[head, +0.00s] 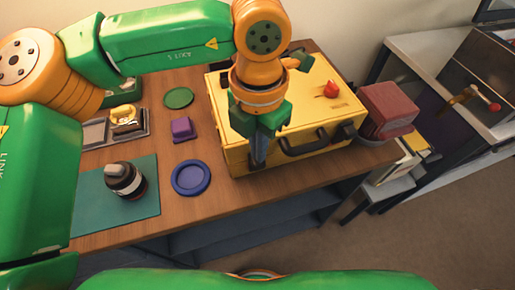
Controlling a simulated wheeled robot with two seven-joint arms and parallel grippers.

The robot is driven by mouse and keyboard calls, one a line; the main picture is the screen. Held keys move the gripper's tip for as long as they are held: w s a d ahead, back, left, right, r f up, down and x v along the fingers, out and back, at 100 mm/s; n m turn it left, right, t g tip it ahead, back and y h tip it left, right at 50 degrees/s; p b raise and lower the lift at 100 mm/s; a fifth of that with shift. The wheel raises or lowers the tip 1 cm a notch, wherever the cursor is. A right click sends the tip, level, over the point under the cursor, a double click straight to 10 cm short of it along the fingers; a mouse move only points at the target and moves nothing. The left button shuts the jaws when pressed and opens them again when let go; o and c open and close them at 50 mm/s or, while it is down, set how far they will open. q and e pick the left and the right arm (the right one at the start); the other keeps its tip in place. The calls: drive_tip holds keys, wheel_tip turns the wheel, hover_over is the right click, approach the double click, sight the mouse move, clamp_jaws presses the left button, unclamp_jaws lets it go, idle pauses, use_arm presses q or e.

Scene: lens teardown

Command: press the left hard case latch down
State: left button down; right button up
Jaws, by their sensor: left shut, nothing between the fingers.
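The yellow hard case (236,163) stands on the wooden table with its lid down and its dark handle (305,144) on the front face. My left gripper (259,162) is shut and empty, pointing down at the left part of the case's front edge. It hides the left latch, so I cannot tell whether the latch is up or down or whether the fingers touch it. A dark latch (345,131) shows on the front at the right of the handle. A red knob (331,89) sits on the lid. My right gripper is not in view.
Left of the case are a blue round dish (191,178), a purple block (182,129) and a green disc (179,98). A lens (124,180) stands on a teal mat (88,205). A grey tray (95,132) lies behind. Reddish folded cloth (388,105) is at the right.

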use_arm(q)
drive_tip(key=shift+r, duration=0.1)
wheel_tip(320, 180, up, 7)
drive_tip(key=p, duration=0.5)
